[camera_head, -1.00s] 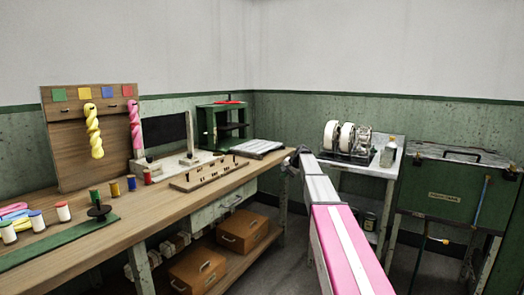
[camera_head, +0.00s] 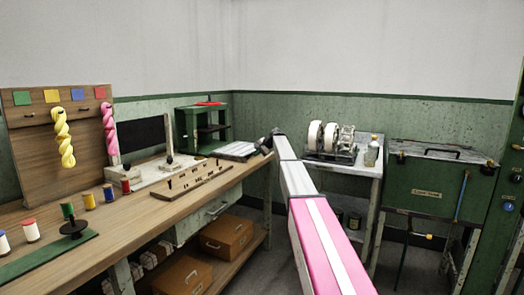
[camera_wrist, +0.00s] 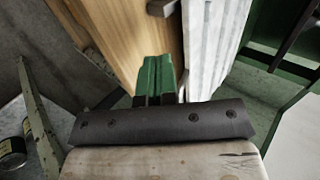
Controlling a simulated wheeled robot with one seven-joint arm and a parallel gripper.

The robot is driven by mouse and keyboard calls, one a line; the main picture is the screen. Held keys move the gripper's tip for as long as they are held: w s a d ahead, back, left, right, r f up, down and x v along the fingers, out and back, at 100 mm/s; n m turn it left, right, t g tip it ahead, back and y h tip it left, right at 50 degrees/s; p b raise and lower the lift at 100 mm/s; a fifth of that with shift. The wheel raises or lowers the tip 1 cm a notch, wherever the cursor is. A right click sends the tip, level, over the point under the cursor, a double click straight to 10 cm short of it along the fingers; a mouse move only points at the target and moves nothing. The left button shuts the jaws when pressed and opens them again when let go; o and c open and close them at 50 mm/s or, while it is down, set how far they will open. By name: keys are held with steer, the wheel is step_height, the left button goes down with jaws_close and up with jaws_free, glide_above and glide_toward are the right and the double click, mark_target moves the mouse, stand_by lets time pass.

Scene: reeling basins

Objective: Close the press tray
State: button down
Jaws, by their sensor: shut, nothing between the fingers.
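The green press (camera_head: 203,130) stands at the far end of the workbench, with a red part on its top. Its pale ribbed tray (camera_head: 237,150) sticks out from the press toward the bench end. In the wrist view the tray (camera_wrist: 205,40) is a white ribbed slab just right of the fingers. My gripper (camera_head: 268,144) is at the right of the tray's outer end. In the wrist view its green fingers (camera_wrist: 155,75) are together with nothing between them, close beside the tray edge; I cannot tell whether they touch it.
The wooden bench (camera_head: 150,215) carries a pegged rack (camera_head: 198,182) in front of the press and several thread spools. A metal stand with white rollers (camera_head: 330,140) and a bottle (camera_head: 372,150) is to the right. A green chest (camera_head: 440,185) stands farther right.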

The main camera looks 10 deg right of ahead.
steer(key=shift+w+a+f, duration=0.2)
steer(key=shift+w+a, duration=0.5)
steer(key=shift+a, duration=0.3)
steer(key=shift+w+a+f, duration=0.2)
steer(key=shift+w+a, duration=0.5)
steer(key=shift+a, duration=0.25)
